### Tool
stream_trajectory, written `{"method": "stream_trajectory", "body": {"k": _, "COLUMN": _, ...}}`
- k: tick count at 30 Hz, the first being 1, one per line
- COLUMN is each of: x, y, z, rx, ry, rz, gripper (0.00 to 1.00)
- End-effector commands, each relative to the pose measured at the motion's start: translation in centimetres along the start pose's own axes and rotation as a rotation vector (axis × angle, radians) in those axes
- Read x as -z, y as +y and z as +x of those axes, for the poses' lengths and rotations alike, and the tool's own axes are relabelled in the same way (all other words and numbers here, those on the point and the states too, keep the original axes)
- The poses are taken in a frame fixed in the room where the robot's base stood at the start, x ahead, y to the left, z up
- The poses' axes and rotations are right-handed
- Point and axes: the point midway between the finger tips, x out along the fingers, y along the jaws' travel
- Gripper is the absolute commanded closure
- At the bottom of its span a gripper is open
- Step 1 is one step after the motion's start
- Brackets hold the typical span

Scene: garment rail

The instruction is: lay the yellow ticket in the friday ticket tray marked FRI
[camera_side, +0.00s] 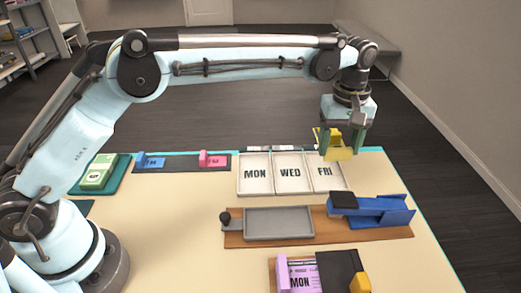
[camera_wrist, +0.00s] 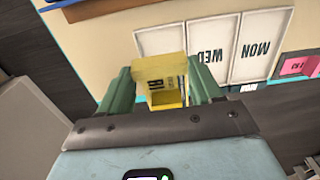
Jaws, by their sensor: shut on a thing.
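My gripper (camera_side: 343,137) is shut on the yellow ticket (camera_side: 338,154) and holds it above the far part of the friday tray (camera_side: 337,183), marked FRI. In the wrist view the ticket (camera_wrist: 155,76) sits between the two green fingers, with a yellow block-like part behind it. It hides the lower part of the friday tray (camera_wrist: 160,40) there, including its label. The friday tray is pale and shallow, at the right end of the row in the side view. The part of it that shows is empty. The height of the ticket above the tray is hard to tell.
The MON tray (camera_side: 255,185) and WED tray (camera_side: 290,184) stand left of the friday tray. A blue stapler-like device (camera_side: 372,208) and a grey tray (camera_side: 279,222) on a wooden board lie in front. Blue (camera_side: 150,161) and pink (camera_side: 214,159) clips stand left on a dark strip.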

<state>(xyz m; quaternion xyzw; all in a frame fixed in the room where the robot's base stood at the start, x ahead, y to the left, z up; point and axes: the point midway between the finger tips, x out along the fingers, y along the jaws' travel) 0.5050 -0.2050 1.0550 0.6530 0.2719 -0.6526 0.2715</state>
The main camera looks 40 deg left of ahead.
Motion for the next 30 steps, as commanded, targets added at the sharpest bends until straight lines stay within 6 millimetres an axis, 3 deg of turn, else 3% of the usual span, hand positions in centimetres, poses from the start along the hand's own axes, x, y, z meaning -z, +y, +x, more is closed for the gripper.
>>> {"method": "stream_trajectory", "body": {"k": 21, "x": 0.0, "y": 0.0, "z": 6.1, "rx": 0.000, "ry": 0.000, "rz": 0.003, "gripper": 0.64}}
{"method": "stream_trajectory", "body": {"k": 30, "x": -0.1, "y": 0.0, "z": 7.8, "rx": 0.000, "ry": 0.000, "rz": 0.003, "gripper": 0.64}}
